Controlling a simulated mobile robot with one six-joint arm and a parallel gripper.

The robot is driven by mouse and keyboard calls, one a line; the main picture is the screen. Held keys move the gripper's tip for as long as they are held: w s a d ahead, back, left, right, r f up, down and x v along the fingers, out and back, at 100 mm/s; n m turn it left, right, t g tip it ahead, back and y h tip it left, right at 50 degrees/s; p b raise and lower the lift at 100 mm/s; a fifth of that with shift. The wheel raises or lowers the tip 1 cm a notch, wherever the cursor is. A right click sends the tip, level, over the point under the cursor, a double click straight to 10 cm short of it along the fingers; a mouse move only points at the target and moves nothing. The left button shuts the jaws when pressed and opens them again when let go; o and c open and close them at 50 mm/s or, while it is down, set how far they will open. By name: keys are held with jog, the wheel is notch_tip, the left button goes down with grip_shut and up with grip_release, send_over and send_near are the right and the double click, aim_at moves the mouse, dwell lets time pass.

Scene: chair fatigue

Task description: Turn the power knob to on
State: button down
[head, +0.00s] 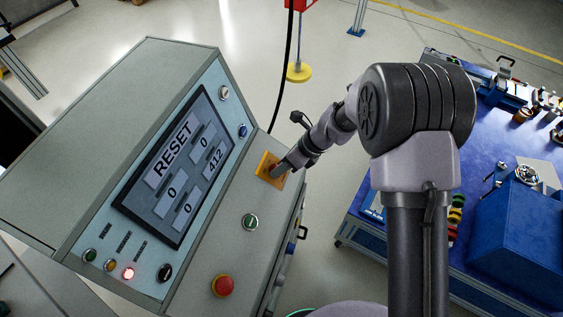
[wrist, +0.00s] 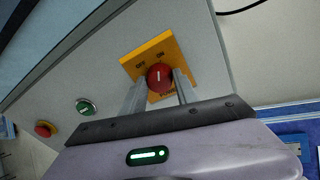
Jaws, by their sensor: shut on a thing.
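The power knob (wrist: 159,76) is a round red knob with a white line, on a yellow plate (wrist: 133,63) marked OFF and ON. In the wrist view the white line points roughly up the picture, between the two labels or nearer ON; I cannot tell exactly. My gripper (wrist: 158,90) is at the knob, with one finger on each side, shut on it. In the head view my gripper (head: 279,168) reaches the yellow plate (head: 263,160) at the panel's upper right, and the knob is partly hidden by the fingers.
The grey console has a screen (head: 178,165) reading RESET, 0 values and 412. A green button (head: 250,222) and a red mushroom button (head: 223,286) sit on the same sloped panel. A blue workbench (head: 375,207) stands at right.

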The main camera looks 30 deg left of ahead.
jog(key=shift+m, duration=0.4)
jog(key=c, duration=0.9)
grip_release()
jog(key=p+v, duration=0.5)
jog(key=v, duration=1.2)
jog(key=shift+d+r, duration=0.1)
jog(key=shift+d, duration=0.15)
